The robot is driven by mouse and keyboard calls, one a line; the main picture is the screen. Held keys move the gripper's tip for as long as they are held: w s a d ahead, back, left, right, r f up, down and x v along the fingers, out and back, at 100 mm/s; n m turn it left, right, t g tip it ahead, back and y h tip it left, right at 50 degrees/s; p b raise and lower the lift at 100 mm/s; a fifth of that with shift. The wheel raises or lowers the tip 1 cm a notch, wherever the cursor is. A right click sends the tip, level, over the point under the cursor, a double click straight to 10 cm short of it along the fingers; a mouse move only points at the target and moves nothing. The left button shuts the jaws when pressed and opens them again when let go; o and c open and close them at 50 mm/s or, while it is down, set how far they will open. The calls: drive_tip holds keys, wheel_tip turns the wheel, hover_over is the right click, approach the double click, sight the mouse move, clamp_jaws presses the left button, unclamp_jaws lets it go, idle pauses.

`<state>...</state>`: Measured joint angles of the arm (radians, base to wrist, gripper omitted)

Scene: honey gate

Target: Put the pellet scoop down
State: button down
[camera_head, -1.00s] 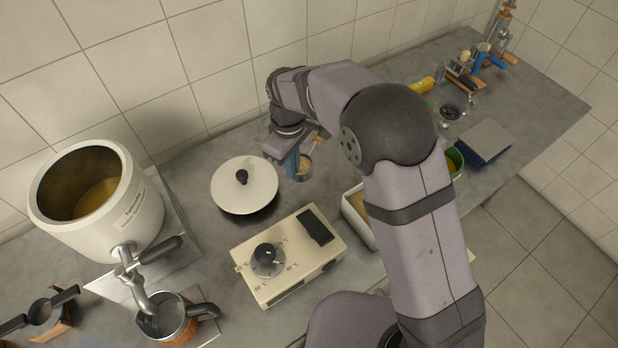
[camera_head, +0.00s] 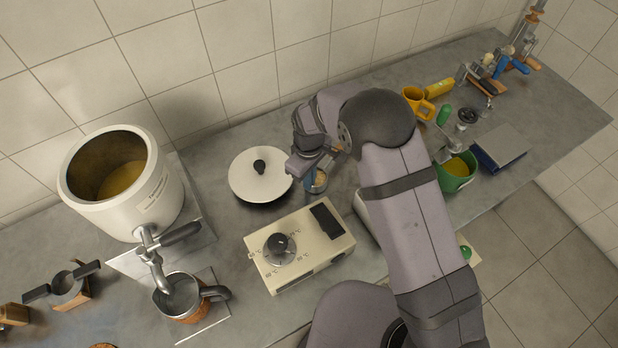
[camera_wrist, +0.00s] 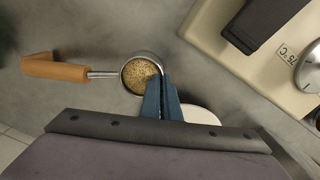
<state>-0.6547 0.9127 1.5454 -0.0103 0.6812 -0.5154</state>
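The pellet scoop is a small round metal cup full of tan pellets (camera_wrist: 139,75) with a wooden handle (camera_wrist: 55,69) that points left in the wrist view. In the head view its cup (camera_head: 319,182) shows just right of my gripper (camera_head: 310,182), partly behind my arm. In the wrist view, the blue fingers of my gripper (camera_wrist: 161,98) are closed together on the cup's rim. The cup is upright, over grey counter. I cannot tell whether its bottom touches the counter.
A white honey tank (camera_head: 122,185) is at the left.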

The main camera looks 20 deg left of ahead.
drive_tip(key=shift+f, duration=0.1)
drive_tip(key=shift+f, duration=0.15)
drive_tip(key=c, duration=2)
unclamp_jaws()
wheel_tip(320, 180, up, 12)
drive_tip(key=b, duration=0.4)
drive_tip(key=shift+s+r, duration=0.1)
drive_tip(key=shift+r, duration=0.1)
